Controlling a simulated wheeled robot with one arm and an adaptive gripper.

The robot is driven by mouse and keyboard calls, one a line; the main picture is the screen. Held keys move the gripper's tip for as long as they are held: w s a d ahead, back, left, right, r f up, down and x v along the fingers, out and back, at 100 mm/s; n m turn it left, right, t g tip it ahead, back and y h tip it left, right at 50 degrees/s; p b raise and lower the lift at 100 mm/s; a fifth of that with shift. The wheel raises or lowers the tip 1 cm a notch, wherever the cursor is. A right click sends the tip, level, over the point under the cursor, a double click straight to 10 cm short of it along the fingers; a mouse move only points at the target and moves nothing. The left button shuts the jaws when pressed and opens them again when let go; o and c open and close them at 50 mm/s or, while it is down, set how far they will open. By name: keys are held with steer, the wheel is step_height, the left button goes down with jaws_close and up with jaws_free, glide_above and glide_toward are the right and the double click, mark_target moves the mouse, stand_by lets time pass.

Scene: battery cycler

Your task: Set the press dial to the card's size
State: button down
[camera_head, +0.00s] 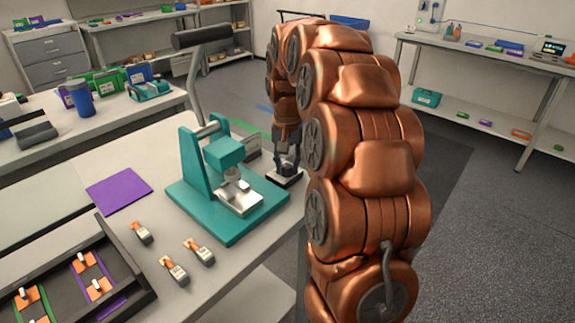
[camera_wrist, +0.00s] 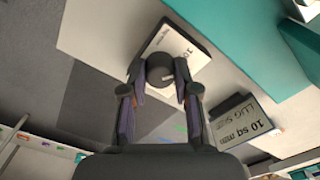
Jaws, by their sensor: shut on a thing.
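The teal press (camera_head: 195,165) stands on the table beside my gripper (camera_head: 287,160). A small dial plate (camera_head: 283,180) sits at the table's edge, right of the press base. In the wrist view, my gripper (camera_wrist: 161,88) is shut on the dark round dial knob (camera_wrist: 159,68), one finger on each side. The pale dial plate (camera_wrist: 188,48) shows a partly hidden number that looks like 10. A light mark shows on the knob's lower right; its exact setting cannot be told. The size card (camera_wrist: 240,122) reads "10 sq mm LUG SIZE" and stands right of the dial.
Several orange-tipped lugs (camera_head: 199,250), a purple mat (camera_head: 118,190) and a dark tray (camera_head: 120,270) lie on the table's left part. Open floor (camera_head: 480,220) lies to the right.

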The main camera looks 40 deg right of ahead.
mark_target(287, 166)
steer(key=shift+n, duration=0.6)
steer(key=c, duration=0.9)
jaws_free()
steer(key=shift+o, duration=0.2)
steer(key=shift+r, duration=0.1)
step_height(287, 166, up, 12)
stand_by(0.6)
